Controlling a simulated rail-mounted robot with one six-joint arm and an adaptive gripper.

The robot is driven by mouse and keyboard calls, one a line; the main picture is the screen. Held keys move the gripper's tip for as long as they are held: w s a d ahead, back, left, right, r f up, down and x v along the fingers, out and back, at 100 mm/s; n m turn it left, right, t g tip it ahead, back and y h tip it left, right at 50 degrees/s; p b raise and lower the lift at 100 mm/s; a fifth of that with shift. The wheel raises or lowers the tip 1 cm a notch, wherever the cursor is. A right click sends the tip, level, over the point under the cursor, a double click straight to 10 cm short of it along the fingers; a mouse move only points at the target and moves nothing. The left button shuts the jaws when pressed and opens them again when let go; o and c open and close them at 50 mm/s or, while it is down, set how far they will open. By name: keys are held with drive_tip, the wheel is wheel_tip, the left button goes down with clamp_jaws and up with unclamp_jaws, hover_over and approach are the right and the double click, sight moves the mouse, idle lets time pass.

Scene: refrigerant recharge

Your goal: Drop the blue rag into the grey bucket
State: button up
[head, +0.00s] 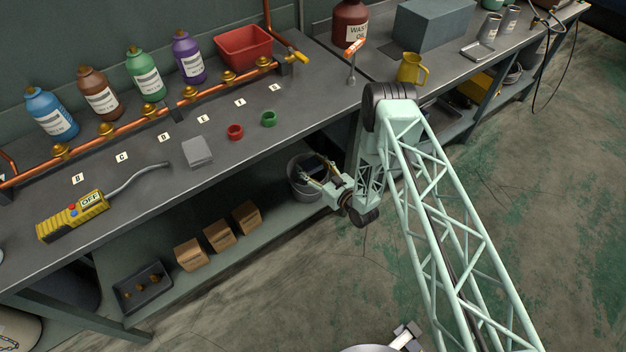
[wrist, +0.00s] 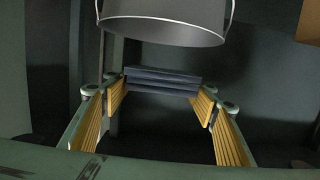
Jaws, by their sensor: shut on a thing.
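The grey bucket (head: 296,184) stands on the lower shelf under the bench, partly hidden behind my gripper (head: 319,172) in the head view. In the wrist view, the bucket (wrist: 165,31) shows at the top, with its curved edge and thin wire handle. My gripper (wrist: 160,90) is shut on the blue rag (wrist: 162,82), a dark blue folded bundle between the yellow-padded fingers. The rag appears apart from the bucket in the wrist view. Whether it is over the bucket's opening I cannot tell. The rag is too small and dark to make out in the head view.
Several cardboard boxes (head: 219,234) and a dark tray (head: 142,287) sit on the lower shelf, left of the bucket. The bench top (head: 130,205) lies above the shelf. A bench leg (head: 354,150) stands just right of the bucket.

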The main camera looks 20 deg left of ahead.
sight(311, 159)
drive_tip(key=shift+w+a+r, duration=0.15)
drive_tip(key=shift+w+a, duration=0.05)
drive_tip(key=shift+w, duration=0.55)
drive_tip(key=shift+w+a+r, duration=0.15)
drive_tip(key=shift+w, duration=0.55)
drive_tip(key=shift+f, duration=0.2)
drive_tip(key=shift+f+b, duration=1.6)
drive_tip(key=shift+f, duration=1.2)
drive_tip(key=o, duration=1)
drive_tip(key=shift+v, duration=6.05)
